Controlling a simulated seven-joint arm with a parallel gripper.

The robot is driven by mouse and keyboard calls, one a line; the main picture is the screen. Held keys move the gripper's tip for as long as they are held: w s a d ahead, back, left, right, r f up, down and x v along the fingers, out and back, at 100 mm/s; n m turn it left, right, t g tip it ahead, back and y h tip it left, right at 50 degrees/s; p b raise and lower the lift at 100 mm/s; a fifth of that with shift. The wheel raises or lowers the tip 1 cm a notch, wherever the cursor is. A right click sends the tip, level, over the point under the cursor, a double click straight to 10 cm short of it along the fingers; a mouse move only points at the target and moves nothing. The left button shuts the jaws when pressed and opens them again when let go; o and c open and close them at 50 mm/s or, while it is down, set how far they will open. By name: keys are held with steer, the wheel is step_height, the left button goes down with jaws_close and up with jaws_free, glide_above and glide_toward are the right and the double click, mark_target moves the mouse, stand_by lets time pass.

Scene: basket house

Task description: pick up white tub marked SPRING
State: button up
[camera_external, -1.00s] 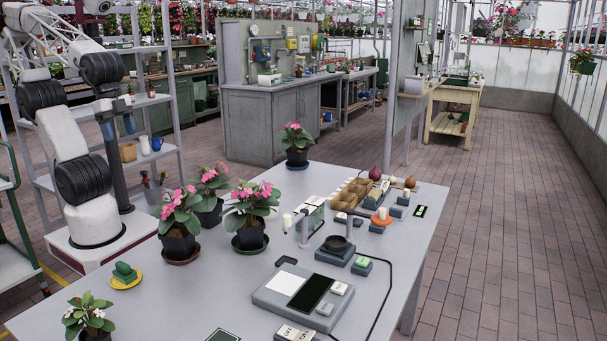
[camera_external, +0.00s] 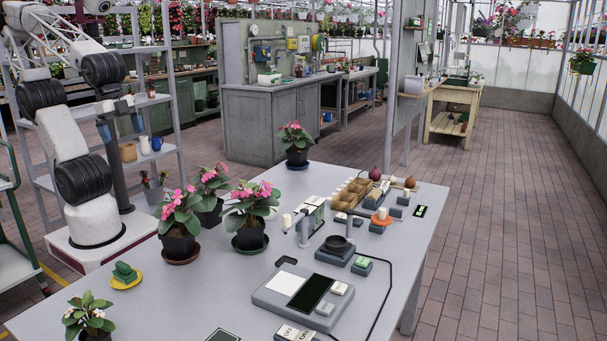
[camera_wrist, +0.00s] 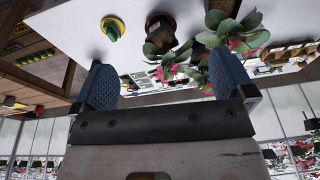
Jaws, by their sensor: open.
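I cannot make out a tub with a readable SPRING mark in either view. In the external view my arm stands at the left, away from these white cylinders.
Pink-flowered pots (camera_external: 178,240) stand on the table's left half. A shelf rack (camera_external: 160,105) stands behind my arm.

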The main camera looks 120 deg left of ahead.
steer(key=w+a+f+m+g+y, duration=0.1)
steer(key=w+a+f+m+y, duration=0.35)
steer(key=w+a, duration=0.35)
steer(key=m+t+y, duration=0.3)
steer(key=m+y, duration=0.4)
steer(key=m, duration=1.1)
glide_above(262, 195)
steer(key=s+d, duration=0.1)
steer(key=d, duration=0.2)
step_height(262, 195, down, 12)
steer(key=shift+s, duration=0.15)
steer(key=shift+f+n, duration=0.1)
steer(key=shift+n, duration=0.15)
steer(key=shift+f, duration=3.4)
steer(key=shift+a, duration=0.15)
steer(key=shift+x, duration=2.45)
